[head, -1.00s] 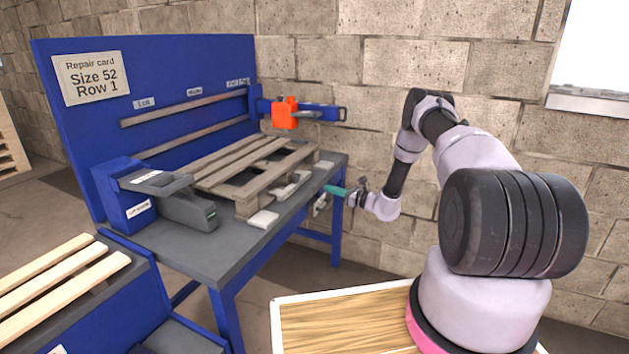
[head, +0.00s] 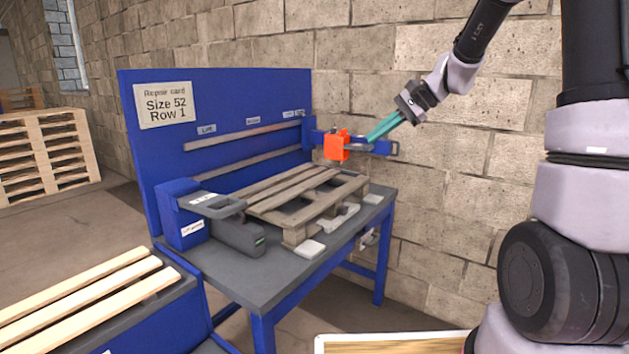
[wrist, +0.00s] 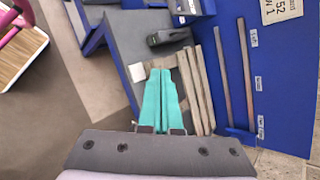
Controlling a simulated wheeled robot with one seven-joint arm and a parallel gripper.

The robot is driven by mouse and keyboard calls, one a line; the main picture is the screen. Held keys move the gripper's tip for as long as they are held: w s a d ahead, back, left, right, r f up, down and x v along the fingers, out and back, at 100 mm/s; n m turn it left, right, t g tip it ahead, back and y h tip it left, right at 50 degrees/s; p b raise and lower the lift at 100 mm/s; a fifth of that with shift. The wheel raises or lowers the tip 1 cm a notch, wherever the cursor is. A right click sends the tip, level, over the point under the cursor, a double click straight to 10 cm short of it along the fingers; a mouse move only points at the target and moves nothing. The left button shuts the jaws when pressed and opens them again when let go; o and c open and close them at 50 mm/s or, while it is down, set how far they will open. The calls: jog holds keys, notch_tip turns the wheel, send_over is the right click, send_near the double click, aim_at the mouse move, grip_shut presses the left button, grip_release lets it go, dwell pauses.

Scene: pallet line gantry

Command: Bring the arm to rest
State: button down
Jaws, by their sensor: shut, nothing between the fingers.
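My gripper (head: 384,127) is raised at the right end of the workbench, beside the orange block on the gantry arm. Its teal fingers are shut with nothing between them. They point down and left, and they overlap the blue gantry arm in the head view; I cannot tell whether they touch it. In the wrist view the teal fingers (wrist: 163,100) lie together over the pallet slats. My arm reaches in from the upper right of the head view.
A wooden pallet (head: 318,205) lies on the grey-topped bench (head: 285,268). The orange block (head: 337,146) sits on the gantry arm. A blue panel holds a card (head: 165,104) reading "Size 52 Row 1". Loose slats (head: 88,292) lie at lower left. A brick wall stands behind.

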jog(key=s+d+r+n+t+h, duration=0.1)
jog(key=s+d+r+n+h, duration=0.1)
jog(key=s, duration=0.6)
jog(key=s+d+r+n+t+h, duration=0.2)
jog(key=s+d+r+h, duration=0.1)
jog(key=s, duration=0.5)
jog(key=s+d+r+n+t+h, duration=0.2)
jog(key=s+d+r, duration=0.1)
jog(key=s, duration=0.5)
jog(key=shift+d+h, duration=0.3)
jog(key=shift+d, duration=0.2)
